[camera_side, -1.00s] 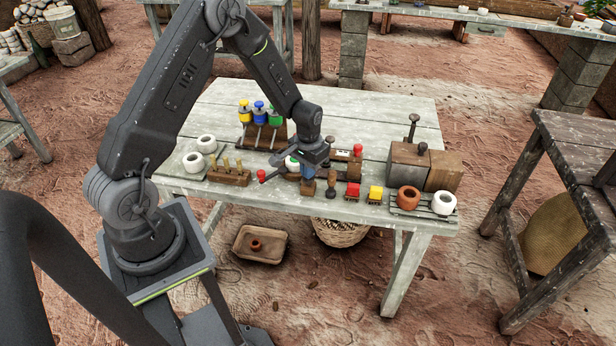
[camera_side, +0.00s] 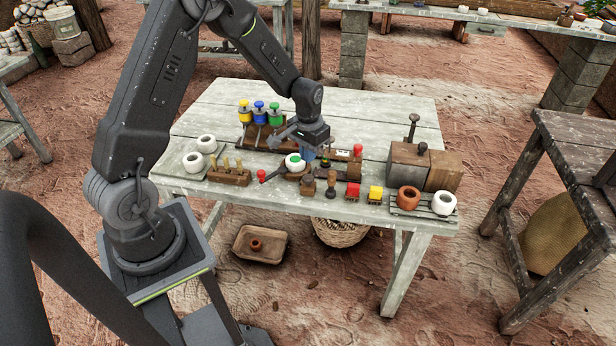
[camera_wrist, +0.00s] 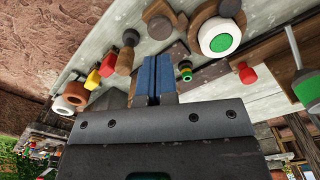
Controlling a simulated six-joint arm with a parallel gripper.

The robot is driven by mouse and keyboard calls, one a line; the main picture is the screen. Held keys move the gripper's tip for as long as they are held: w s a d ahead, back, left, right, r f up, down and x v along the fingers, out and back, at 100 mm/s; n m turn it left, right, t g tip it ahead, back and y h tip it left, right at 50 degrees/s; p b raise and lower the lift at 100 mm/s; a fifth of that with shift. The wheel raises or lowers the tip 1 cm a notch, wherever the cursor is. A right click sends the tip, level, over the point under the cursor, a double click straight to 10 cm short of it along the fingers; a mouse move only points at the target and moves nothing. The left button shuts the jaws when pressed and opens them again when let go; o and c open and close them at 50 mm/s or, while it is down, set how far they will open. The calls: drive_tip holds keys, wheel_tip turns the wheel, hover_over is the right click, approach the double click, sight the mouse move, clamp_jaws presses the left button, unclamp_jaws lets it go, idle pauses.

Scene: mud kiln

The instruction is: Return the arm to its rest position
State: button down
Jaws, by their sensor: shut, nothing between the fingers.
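My gripper (camera_side: 309,153) is above the middle of the worktable (camera_side: 328,102), apart from the objects below. In the wrist view its two blue fingers (camera_wrist: 157,74) are pressed together with nothing between them. A white pot with a green top (camera_side: 295,163) sits on a wooden stand just left of and below the fingers in the side view. The same pot (camera_wrist: 219,37) shows at the upper right of the wrist view.
Yellow, blue and green-topped pieces (camera_side: 260,114) stand on a rack at the back left. Two white pots (camera_side: 200,152) are at left. Air above the table is free.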

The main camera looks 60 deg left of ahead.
drive_tip(key=s+d+r+t, duration=0.1)
drive_tip(key=s+d+r, duration=0.15)
drive_tip(key=r, duration=0.35)
drive_tip(key=s+d+r+m+t, duration=0.1)
drive_tip(key=s+d+r, duration=0.15)
drive_tip(key=r, duration=0.25)
drive_tip(key=s+d+r+t, duration=0.1)
drive_tip(key=s+d+r, duration=0.15)
drive_tip(key=r, duration=0.35)
drive_tip(key=s+d+r+m+t, duration=0.1)
drive_tip(key=s+d+r, duration=0.2)
drive_tip(key=s, duration=0.3)
drive_tip(key=s+d+r+m+t, duration=0.1)
drive_tip(key=s+d+r, duration=0.2)
drive_tip(key=s, duration=0.4)
drive_tip(key=shift+s+d+r+t, duration=0.2)
drive_tip(key=shift+d+r+t, duration=0.15)
drive_tip(key=shift+r, duration=0.2)
